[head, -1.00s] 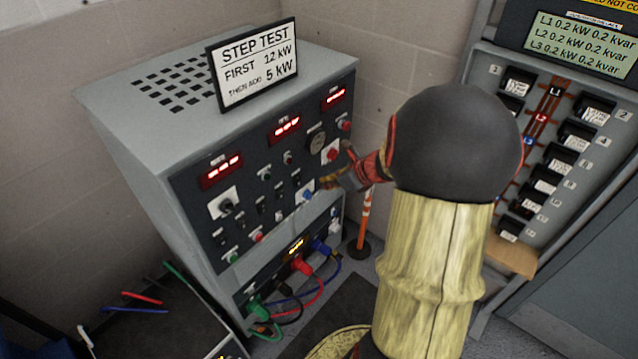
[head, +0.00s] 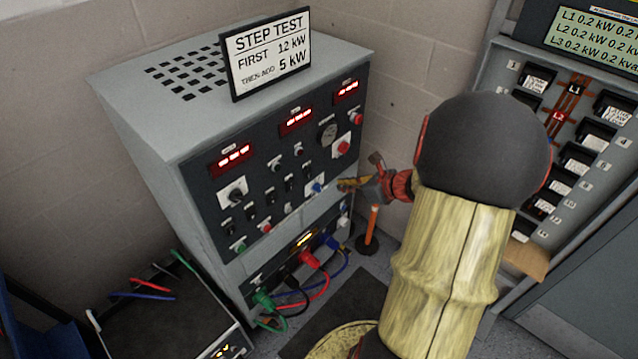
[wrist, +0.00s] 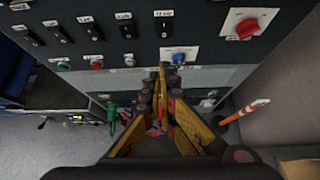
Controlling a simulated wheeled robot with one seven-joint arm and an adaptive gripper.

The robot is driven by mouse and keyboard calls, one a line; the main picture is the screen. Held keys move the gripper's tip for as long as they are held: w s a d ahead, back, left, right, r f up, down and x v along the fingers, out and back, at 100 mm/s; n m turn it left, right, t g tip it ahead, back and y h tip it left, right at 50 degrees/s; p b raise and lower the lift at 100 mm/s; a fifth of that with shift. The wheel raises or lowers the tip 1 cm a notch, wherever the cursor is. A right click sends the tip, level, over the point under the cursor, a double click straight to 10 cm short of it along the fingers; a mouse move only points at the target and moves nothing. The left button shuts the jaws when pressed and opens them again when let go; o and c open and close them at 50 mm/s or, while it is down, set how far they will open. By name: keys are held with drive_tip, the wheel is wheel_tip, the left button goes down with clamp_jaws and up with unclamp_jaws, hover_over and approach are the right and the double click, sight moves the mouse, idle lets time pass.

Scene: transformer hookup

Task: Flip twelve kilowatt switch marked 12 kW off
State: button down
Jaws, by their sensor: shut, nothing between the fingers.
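The grey load cabinet's dark front panel (head: 215,190) carries a row of black rocker switches (head: 270,197). They also show along the top of the wrist view (wrist: 95,30), with small white labels above them. The labels are too small to read, so I cannot tell which switch is marked 12 kW or how it is set. My gripper (head: 345,185) is shut and empty, in front of the panel's lower right part. In the wrist view its fingertips (wrist: 168,78) are just below the blue knob (wrist: 179,57), below the switch row; contact cannot be told.
A step test sign (head: 267,55) stands on the cabinet, reading first 12 kW, then add 5 kW. A red rotary switch (wrist: 248,27) is at the panel's right. Coloured cables (head: 312,275) plug in below.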

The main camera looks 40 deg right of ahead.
drive_tip(key=shift+s+d+f, duration=0.1)
drive_tip(key=shift+f, duration=0.05)
drive_tip(key=b, duration=0.5)
approach(308, 173)
drive_tip(key=w+a+f, duration=0.1)
drive_tip(key=w+f, duration=0.3)
drive_tip(key=f, duration=0.2)
drive_tip(key=shift+f, duration=0.4)
